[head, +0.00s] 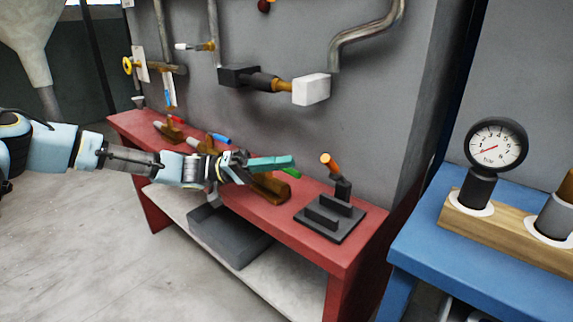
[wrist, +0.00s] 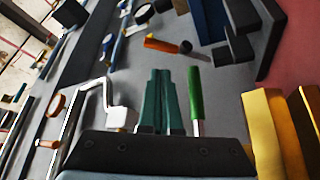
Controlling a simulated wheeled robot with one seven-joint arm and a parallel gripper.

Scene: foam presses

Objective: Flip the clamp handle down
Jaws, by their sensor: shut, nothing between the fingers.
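The clamp has a dark base plate (head: 345,236) with blocks on it and stands on the red bench at the right end. Its orange handle (head: 330,163) sticks up and leans to the left above the dark post. In the wrist view the orange handle (wrist: 163,44) shows beyond my fingertips, with the dark clamp body (wrist: 238,45) to its right. My gripper (head: 290,161) has teal fingers that lie together and empty, pointing right towards the handle with a gap between. The fingers also show in the wrist view (wrist: 160,75).
The red bench (head: 315,260) holds a wooden piece (head: 268,187) below my gripper and a green-handled tool (wrist: 195,95). A grey wall with pipes and a white block (head: 311,89) rises behind. A blue table (head: 425,235) with a gauge (head: 497,144) stands at right.

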